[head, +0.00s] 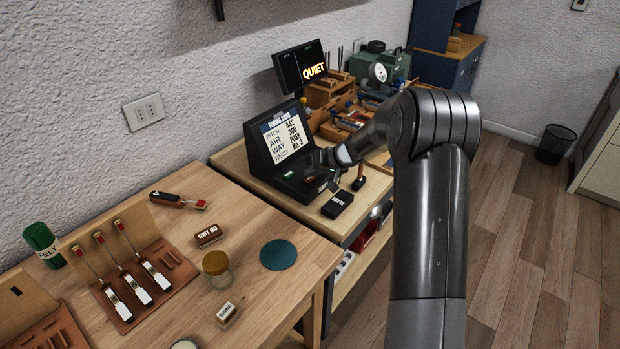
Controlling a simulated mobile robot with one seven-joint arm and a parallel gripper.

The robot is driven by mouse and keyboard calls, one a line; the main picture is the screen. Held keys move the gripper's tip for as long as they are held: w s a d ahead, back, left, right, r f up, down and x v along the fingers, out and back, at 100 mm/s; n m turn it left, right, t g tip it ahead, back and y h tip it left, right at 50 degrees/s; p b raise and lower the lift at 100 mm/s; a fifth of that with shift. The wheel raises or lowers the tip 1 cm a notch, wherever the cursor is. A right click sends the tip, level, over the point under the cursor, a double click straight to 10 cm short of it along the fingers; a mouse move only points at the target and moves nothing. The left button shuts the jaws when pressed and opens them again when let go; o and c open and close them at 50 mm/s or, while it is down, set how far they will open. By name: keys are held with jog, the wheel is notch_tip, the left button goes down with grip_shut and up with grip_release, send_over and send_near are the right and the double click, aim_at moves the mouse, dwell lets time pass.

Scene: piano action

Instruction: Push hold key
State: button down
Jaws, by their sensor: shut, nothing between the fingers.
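A black console (262,158) stands on the far workbench, with a white tuning card (287,143) on its sloped face. The card reads pitch 442, air 300, way push, reed No. 3. The console's low front deck carries small keys, one with a green mark (288,174). Their labels are too small to read, so I cannot tell which is the hold key. My gripper (313,172) is shut and empty, pointing down-left at the deck's right part. I cannot tell whether its tips touch a key. The gripper and wrist hide part of the deck.
A small display (300,66) reading "QUIET" stands behind the console. A black block (337,204) lies in front of the deck. Wooden trays (349,122) and a green machine (379,68) stand behind my arm. The nearer table (165,232) holds tools and a teal disc (278,254).

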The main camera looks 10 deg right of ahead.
jog(key=shift+r, duration=0.25)
notch_tip(320, 180, up, 6)
dwell(0.7)
